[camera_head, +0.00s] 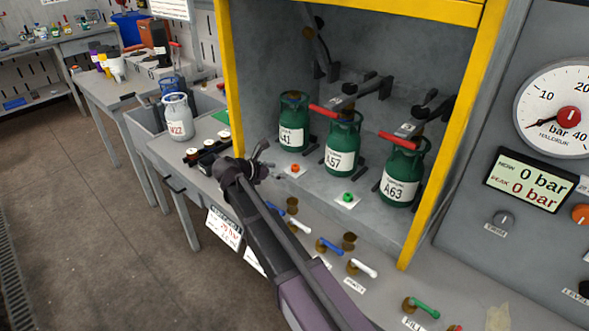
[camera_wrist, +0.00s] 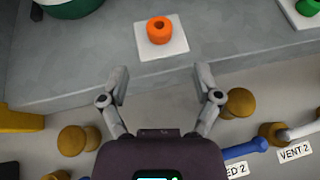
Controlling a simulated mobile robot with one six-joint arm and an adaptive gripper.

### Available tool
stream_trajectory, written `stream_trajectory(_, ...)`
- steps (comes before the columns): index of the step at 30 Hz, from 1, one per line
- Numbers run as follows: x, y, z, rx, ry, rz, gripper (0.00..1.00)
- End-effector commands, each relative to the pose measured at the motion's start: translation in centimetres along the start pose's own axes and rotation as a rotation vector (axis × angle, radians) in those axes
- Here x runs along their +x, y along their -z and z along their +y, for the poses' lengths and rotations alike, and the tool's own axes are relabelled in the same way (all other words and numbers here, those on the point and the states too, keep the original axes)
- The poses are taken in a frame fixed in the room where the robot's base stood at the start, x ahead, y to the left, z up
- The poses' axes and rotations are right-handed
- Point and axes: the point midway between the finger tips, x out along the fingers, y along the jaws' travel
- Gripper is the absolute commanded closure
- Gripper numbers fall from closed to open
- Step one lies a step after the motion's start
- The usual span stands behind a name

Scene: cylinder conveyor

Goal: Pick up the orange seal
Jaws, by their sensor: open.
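The orange seal (camera_wrist: 160,30) is a small ring with a dark hole, lying on a white square pad (camera_wrist: 176,48) on the grey ledge. In the head view the seal (camera_head: 295,168) sits in front of the green cylinder marked 41. My gripper (camera_wrist: 160,84) is open and empty, with its two fingers apart. In the wrist view the seal lies beyond the fingertips, roughly midway between them. In the head view my gripper (camera_head: 262,160) is to the left of the seal, at the cabinet's front edge.
A green seal (camera_head: 348,196) sits on another pad to the right. Green cylinders 41 (camera_head: 292,137), A57 (camera_head: 341,160) and A63 (camera_head: 399,188) stand behind. Brass valves and a blue handle (camera_wrist: 247,147) are below the ledge. A yellow frame post (camera_head: 232,80) borders the cabinet.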

Motion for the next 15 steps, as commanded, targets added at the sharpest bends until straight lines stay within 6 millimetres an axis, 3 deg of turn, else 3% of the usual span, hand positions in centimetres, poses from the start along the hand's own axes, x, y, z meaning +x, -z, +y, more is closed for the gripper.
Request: stream_trajectory(15,0.66,-0.32,0.05,0.0,0.0,0.0,0.18)
